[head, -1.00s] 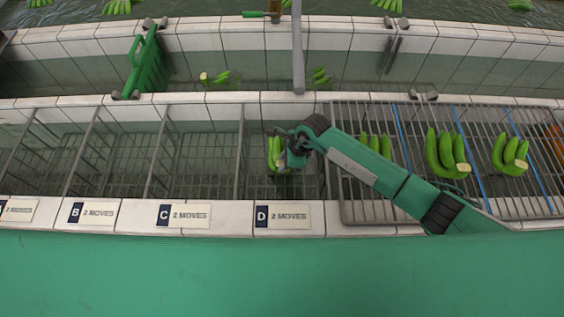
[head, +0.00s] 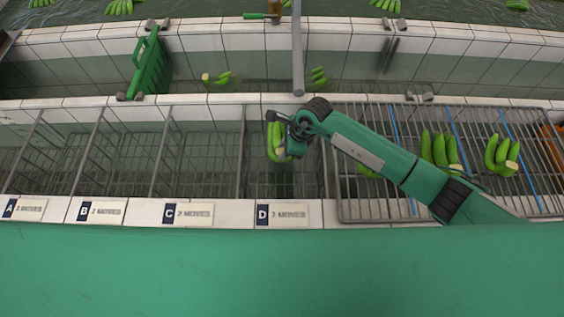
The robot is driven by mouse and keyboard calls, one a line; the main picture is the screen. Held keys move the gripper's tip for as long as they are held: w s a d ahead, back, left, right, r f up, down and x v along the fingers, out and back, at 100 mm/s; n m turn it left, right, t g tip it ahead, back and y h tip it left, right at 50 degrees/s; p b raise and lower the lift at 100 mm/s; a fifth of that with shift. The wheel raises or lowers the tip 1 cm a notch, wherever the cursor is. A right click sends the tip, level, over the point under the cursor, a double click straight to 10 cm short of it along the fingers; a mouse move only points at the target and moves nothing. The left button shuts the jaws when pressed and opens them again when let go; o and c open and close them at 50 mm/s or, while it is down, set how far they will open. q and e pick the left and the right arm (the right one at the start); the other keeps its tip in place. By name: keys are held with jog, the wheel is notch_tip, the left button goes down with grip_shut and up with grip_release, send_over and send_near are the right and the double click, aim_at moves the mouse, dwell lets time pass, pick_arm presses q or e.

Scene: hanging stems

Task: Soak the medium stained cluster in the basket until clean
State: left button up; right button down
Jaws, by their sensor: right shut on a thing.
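My right gripper (head: 286,136) is shut on a green banana cluster (head: 275,141). It holds the cluster at the basket labelled D (head: 241,165), toward its back right part. I cannot tell how deep the cluster sits or whether stains show on it. Part of the cluster is hidden by the gripper. My left gripper does not show.
Wire baskets with labels A (head: 24,208), B (head: 96,211), C (head: 188,213) and D (head: 282,214) line the front trough. A green gate (head: 146,66) stands in the back channel, where loose clusters (head: 318,77) float. A grey post (head: 297,60) rises behind the gripper.

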notch_tip(320, 180, up, 12)
jog(key=shift+f, duration=0.15)
dwell(0.9)
jog(key=shift+f, duration=0.1)
